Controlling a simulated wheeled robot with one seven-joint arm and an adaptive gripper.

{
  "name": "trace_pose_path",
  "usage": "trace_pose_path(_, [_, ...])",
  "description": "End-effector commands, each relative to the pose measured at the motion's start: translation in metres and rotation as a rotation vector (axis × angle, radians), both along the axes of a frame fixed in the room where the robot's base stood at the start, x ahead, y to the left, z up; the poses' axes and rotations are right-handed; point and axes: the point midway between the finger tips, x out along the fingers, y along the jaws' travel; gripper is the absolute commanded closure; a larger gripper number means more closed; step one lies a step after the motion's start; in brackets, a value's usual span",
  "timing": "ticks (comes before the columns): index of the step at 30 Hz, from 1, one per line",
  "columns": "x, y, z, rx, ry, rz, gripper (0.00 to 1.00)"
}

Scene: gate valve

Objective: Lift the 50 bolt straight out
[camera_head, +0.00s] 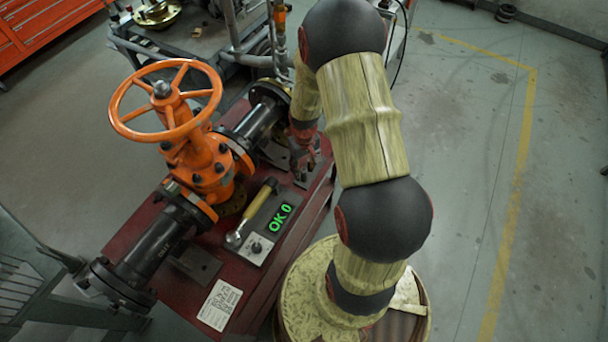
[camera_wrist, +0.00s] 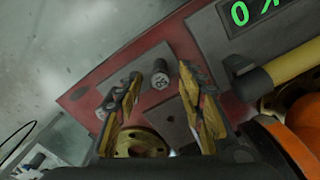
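The 50 bolt (camera_wrist: 160,80) shows in the wrist view as a dark bolt with a pale round head marked 50. It sits at a grey metal plate (camera_wrist: 150,63) on the red bench top. My gripper (camera_wrist: 160,73) is open, with one yellow-padded finger on each side of the bolt and a visible gap to each. In the head view my gripper (camera_head: 303,150) is low over the far right part of the bench, and I cannot make out the bolt's marking there. How deep the bolt sits is hidden.
The orange gate valve (camera_head: 198,150) with its handwheel (camera_head: 165,100) and black pipes stands left of my gripper. A yellow-handled wrench (camera_head: 256,205) lies near a green OK 0 display (camera_head: 280,218). A brass flange (camera_wrist: 138,143) is close below the fingers. Open floor lies right.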

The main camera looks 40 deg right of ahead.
Motion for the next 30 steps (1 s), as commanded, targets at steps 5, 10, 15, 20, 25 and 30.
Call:
trace_pose_path(5, [0.0008, -0.0005, 0.0003, -0.001, -0.002, 0.000, 0.61])
trace_pose_path(10, [0.0008, -0.0005, 0.0004, -0.001, -0.002, 0.000, 0.69])
trace_pose_path(15, [0.0008, -0.0005, 0.0005, -0.001, -0.002, 0.000, 0.78])
trace_pose_path(20, [0.0008, -0.0005, 0.0005, -0.001, -0.002, 0.000, 0.87])
trace_pose_path(25, [0.0008, -0.0005, 0.0005, -0.001, -0.002, 0.000, 0.97])
trace_pose_path(30, [0.0009, -0.0005, 0.0005, -0.001, -0.002, 0.000, 1.00])
